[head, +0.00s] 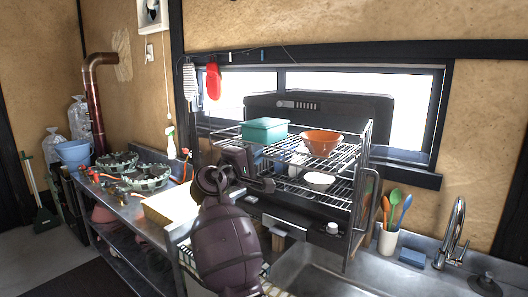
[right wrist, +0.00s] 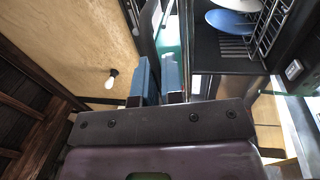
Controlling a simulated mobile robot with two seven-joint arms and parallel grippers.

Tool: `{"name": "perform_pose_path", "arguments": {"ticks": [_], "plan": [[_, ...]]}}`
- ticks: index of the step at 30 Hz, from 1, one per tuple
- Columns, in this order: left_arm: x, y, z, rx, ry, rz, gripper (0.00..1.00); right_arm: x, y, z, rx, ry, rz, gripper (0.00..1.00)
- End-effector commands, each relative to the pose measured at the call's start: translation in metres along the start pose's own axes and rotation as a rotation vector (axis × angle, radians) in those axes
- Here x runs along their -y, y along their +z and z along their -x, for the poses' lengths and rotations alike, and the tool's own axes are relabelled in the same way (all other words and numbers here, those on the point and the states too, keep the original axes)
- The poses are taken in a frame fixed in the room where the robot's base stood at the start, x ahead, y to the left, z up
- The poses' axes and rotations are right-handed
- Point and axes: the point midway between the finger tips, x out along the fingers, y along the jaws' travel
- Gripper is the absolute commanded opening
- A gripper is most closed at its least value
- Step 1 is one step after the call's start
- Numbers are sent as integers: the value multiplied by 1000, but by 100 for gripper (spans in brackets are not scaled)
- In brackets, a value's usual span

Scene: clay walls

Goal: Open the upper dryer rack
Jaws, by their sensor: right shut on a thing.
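The dish dryer is a wire rack unit with an upper rack (head: 345,140) and a lower shelf (head: 335,187), in front of a black panel. A teal box (head: 265,129) and an orange bowl (head: 321,142) are on the upper rack. A white bowl (head: 319,181) is on the lower shelf. My right gripper (head: 258,160) is at the front left of the upper rack, below the teal box. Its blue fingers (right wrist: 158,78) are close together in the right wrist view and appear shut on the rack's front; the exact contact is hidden. My left gripper is not in view.
White and blue plates (right wrist: 235,22) stand beside the fingers in the right wrist view. A sink with a faucet (head: 455,230) and a utensil cup (head: 388,241) are at the right.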

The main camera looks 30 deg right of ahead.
Motion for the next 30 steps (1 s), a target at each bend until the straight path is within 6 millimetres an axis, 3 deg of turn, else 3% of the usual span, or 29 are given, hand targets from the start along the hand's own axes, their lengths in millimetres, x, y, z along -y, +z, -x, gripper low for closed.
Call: {"name": "perform_pose_path", "arguments": {"ticks": [6,17,18,22,30], "plan": [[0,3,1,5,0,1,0,-2,0,12,1,0,1,0],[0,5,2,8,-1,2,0,-2,0,13,1,0,1,0],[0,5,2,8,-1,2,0,-2,0,13,1,0,1,13],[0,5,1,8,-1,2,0,-2,0,12,1,0,1,30],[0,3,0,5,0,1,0,-2,0,12,1,0,0,30]]}}
